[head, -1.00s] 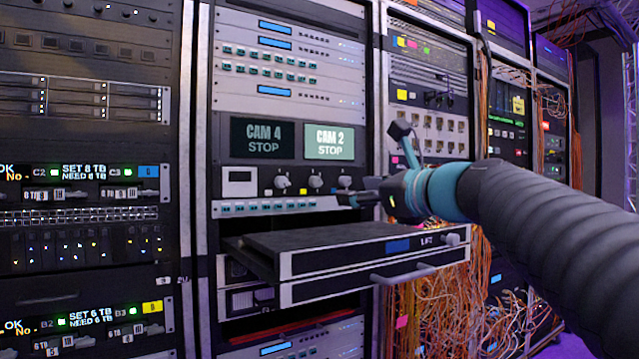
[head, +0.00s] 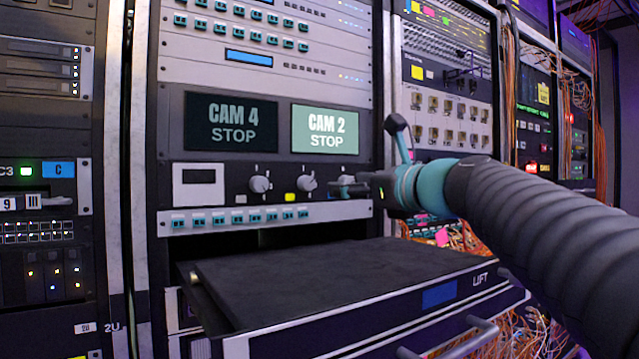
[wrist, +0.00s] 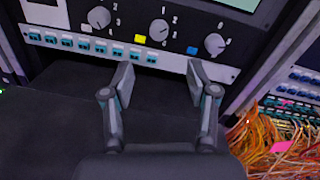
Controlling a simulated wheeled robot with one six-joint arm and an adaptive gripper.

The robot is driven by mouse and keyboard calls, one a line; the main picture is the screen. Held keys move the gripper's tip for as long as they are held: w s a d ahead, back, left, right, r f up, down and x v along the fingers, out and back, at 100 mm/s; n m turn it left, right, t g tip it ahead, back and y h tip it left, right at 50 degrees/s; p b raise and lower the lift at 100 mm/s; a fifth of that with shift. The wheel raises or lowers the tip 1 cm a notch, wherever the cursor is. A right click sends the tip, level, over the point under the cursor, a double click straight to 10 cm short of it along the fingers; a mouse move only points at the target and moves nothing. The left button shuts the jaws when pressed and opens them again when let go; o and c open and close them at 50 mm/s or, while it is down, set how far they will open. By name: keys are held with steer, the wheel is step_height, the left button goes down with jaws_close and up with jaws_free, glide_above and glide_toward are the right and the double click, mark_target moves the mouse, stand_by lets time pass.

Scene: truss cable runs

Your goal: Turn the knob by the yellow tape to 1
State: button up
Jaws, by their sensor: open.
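The yellow tape (head: 290,197) is on the dark knob panel, just below and left of the middle knob (head: 307,182). In the wrist view the yellow tape (wrist: 140,38) and the middle knob (wrist: 158,31) are near the top, with small white numbers around the knob. I cannot tell which number its pointer marks. My gripper (head: 342,187) is right of the middle knob in the head view and hides the right knob. In the wrist view my gripper (wrist: 160,72) is open and empty, its fingertips below the middle and right knobs, apart from them.
A left knob (head: 260,184) and a right knob (wrist: 214,44) by blue tape (wrist: 192,50) flank it. A button strip (head: 265,216) runs below. A drawer (head: 330,275) juts out under the panel. Screens (head: 325,130) sit above; loose orange cables (wrist: 275,135) hang at right.

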mark_target(310, 183)
steer(key=p+x, duration=0.1)
steer(key=x, duration=1.1)
steer(key=shift+a+p, duration=0.2)
steer(key=shift+p, duration=0.15)
jaws_close()
